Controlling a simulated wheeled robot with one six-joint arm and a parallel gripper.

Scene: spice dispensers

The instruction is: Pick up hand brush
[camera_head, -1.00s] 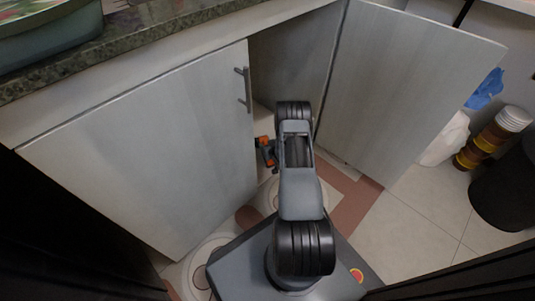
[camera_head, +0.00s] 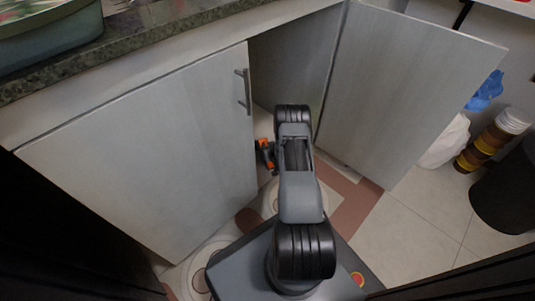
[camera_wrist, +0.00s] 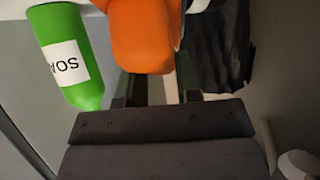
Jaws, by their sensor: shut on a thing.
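The hand brush (camera_wrist: 142,36) shows in the wrist view as a rounded orange body at the top centre, most likely its handle. My gripper (camera_wrist: 156,86) is shut on it, with a dark finger on either side. The brush's far end is cut off by the frame, so I cannot see its bristles. In the head view, a small orange and dark shape (camera_head: 265,152) shows left of my arm at the cabinet opening; I cannot tell brush from gripper there.
A green soap bottle (camera_wrist: 70,58) is close on the left in the wrist view, and a black ridged thing (camera_wrist: 220,48) is close on the right. The left cabinet door (camera_head: 150,150) and the open right door (camera_head: 400,90) flank my arm. A bin (camera_head: 505,185) stands far right.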

